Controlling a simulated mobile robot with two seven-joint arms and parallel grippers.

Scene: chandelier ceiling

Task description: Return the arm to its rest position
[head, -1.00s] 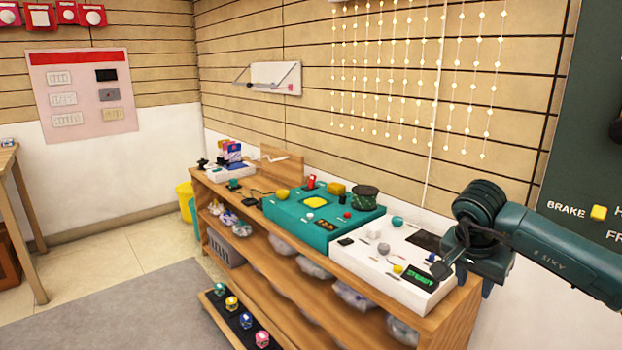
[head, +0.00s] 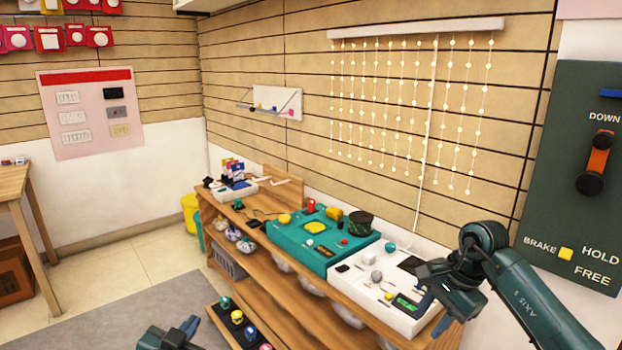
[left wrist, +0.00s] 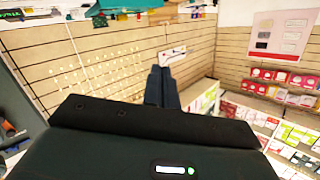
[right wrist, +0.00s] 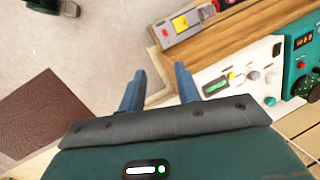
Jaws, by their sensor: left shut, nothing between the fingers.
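My left gripper (head: 186,328) shows at the bottom edge of the head view, low in front of the shelf unit. In the left wrist view its two dark fingers (left wrist: 160,88) are together with nothing between them. My right gripper (head: 428,290) is in front of the right end of the shelf top, near the white console. In the right wrist view its blue-grey fingers (right wrist: 157,88) stand apart and hold nothing visible. Most of my left arm is outside the head view.
The wooden shelf unit (head: 262,290) carries a teal console (head: 290,245) and a white console (head: 345,285). A dark green panel (head: 560,200) with an orange lever is on the right wall. Light strings (head: 400,110) hang behind.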

